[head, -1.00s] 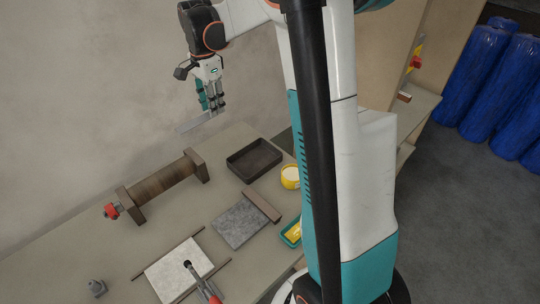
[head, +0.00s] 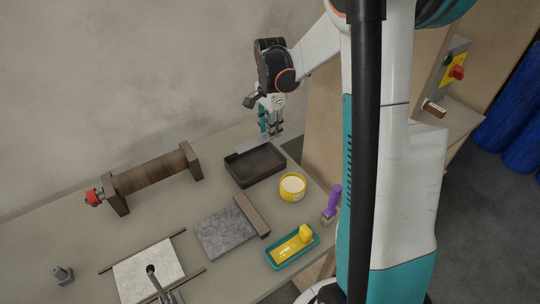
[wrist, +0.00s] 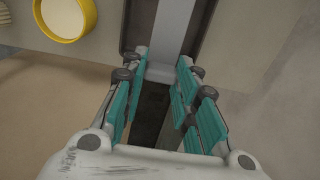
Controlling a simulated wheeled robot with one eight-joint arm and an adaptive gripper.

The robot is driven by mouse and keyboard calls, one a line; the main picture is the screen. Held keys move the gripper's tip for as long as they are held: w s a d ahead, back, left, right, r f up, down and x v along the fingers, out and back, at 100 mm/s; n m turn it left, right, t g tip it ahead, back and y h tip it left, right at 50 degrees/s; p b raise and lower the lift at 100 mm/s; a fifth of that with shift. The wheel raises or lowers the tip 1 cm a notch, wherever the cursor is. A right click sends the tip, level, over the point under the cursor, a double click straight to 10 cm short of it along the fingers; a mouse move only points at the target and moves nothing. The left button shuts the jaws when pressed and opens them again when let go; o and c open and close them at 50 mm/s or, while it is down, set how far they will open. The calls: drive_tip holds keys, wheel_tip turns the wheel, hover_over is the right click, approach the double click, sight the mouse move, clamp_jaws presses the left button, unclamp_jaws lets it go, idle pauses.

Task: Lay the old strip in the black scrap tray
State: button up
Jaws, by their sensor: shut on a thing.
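The old strip (head: 249,146) is a thin, pale grey length. In the wrist view the strip (wrist: 174,28) runs out from between my teal fingers, over the dark tray. My gripper (head: 270,134) is shut on it and points down at the tray's back right. The black scrap tray (head: 262,178) is a shallow, open rectangular box on the bench. In the head view the strip shows at the tray's back rim; I cannot tell whether it touches the tray. The tray's dark wall (wrist: 131,22) also shows in the wrist view.
A wall rises behind.

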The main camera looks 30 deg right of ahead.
sight(270, 159)
wheel_tip(270, 159, down, 10)
drive_tip(key=b, duration=0.2)
drive_tip(key=shift+f+b, duration=0.2)
drive_tip(key=shift+b, duration=0.2)
drive_tip(key=shift+f, duration=0.1)
drive_tip(key=shift+f, duration=0.1)
drive_tip(key=o, duration=0.8)
drive_tip(key=shift+o, duration=0.2)
wheel_tip(270, 159, up, 12)
drive_tip(key=p, duration=0.3)
drive_tip(key=shift+r+p, duration=0.2)
drive_tip(key=shift+p, duration=0.2)
